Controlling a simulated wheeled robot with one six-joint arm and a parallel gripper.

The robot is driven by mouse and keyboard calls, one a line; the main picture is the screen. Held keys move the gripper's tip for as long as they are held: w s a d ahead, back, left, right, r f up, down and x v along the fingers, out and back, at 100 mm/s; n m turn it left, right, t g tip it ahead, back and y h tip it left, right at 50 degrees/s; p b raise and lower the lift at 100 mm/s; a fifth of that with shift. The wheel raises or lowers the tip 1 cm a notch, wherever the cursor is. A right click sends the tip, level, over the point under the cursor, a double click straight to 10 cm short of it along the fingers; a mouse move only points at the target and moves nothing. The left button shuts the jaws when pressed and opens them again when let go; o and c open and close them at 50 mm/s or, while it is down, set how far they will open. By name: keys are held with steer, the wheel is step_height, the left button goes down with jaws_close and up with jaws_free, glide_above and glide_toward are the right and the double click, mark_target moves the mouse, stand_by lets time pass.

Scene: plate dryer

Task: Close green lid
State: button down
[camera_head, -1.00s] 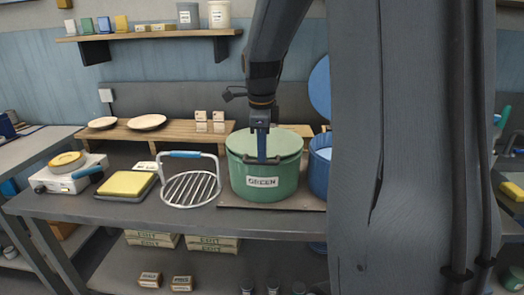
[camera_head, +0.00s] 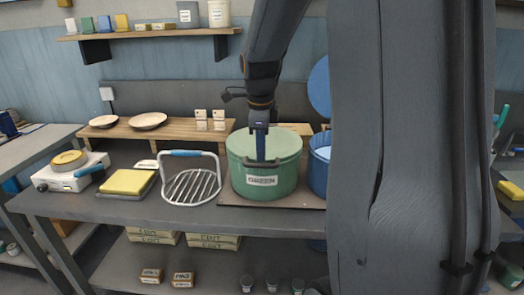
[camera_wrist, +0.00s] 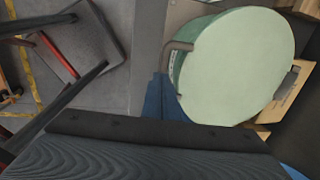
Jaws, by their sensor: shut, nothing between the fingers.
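The green pot (camera_head: 265,182) with a "GREEN" label stands on a board on the workbench. Its pale green lid (camera_head: 284,142) lies flat over the top in the head view. In the wrist view the lid (camera_wrist: 236,66) covers the round opening, with a dark handle (camera_wrist: 175,55) at the pot's side. My gripper (camera_head: 261,158) points down at the near rim of the pot, in front of the lid. Its blue fingers (camera_wrist: 162,98) are together and empty. I cannot tell whether they touch the lid or handle.
A blue pot (camera_head: 319,160) with its blue lid (camera_head: 320,88) raised stands right of the green pot, partly hidden by my arm. A wire rack (camera_head: 191,186) stands to the left. A yellow sponge (camera_head: 127,181) lies farther left. A wooden shelf with plates (camera_head: 148,121) is behind.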

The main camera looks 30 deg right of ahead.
step_height(320, 180, up, 12)
steer(key=s+a+b, duration=0.1)
steer(key=s+b, duration=0.1)
steer(key=s+a+f+n, duration=0.4)
steer(key=f+n, duration=0.3)
steer(key=n, duration=0.1)
steer(key=s+a+f+n, duration=0.4)
steer(key=a+f+n, duration=0.1)
steer(key=f+n, duration=0.3)
steer(key=s+a+f+n, duration=0.5)
steer(key=f+n, duration=0.2)
steer(key=n, duration=0.1)
steer(key=shift+f+n+y, duration=0.4)
